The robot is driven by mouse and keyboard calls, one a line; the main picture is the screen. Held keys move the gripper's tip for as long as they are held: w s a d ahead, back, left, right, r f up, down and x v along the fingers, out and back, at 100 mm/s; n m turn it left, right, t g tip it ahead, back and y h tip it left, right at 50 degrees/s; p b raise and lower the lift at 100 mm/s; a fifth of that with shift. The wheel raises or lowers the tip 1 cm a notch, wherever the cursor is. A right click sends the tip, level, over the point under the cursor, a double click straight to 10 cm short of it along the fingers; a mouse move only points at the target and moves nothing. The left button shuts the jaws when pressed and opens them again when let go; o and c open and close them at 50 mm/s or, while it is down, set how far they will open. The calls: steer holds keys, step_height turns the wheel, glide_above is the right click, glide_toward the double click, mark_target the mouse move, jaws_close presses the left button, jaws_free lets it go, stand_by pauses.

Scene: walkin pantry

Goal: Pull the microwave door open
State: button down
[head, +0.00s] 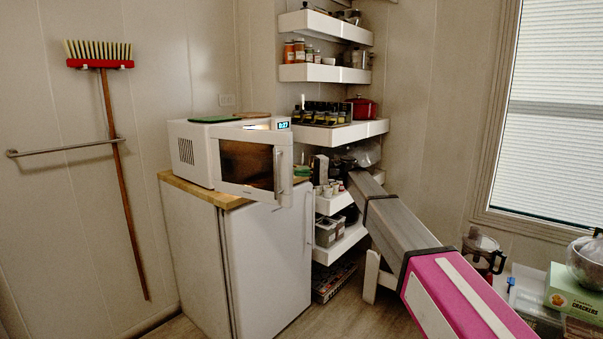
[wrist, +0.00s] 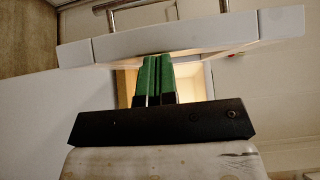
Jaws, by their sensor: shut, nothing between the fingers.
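The white microwave (head: 200,155) stands on a wooden-topped white cabinet. Its door (head: 228,187) is partly open, swung out on its left side, with a dark window and a vertical silver handle (head: 278,172) near its free right edge. My gripper (head: 302,170) is at the right of that free edge, partly hidden. In the wrist view, its green fingers (wrist: 155,78) are together and empty. Their tips are close to the inner side of the door (wrist: 180,40), with the handle (wrist: 225,8) on the far side. Contact cannot be told. A warm-lit opening (wrist: 126,82) shows beside the fingers.
The cabinet (head: 265,260) below has its own tall handle. White corner shelves (head: 325,74) with jars and a red pot (head: 362,108) stand close behind my arm. A broom (head: 122,180) and a rail are on the left wall. Floor shows in front of the shelves.

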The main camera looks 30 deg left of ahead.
steer(key=s, duration=0.3)
steer(key=s+m+t+y, duration=0.1)
steer(key=s, duration=0.2)
steer(key=s+t, duration=0.1)
steer(key=s, duration=0.2)
steer(key=shift+d+m+y, duration=0.25)
steer(key=shift+m+y, duration=0.05)
steer(key=shift+s+a, duration=0.1)
steer(key=shift+s, duration=0.35)
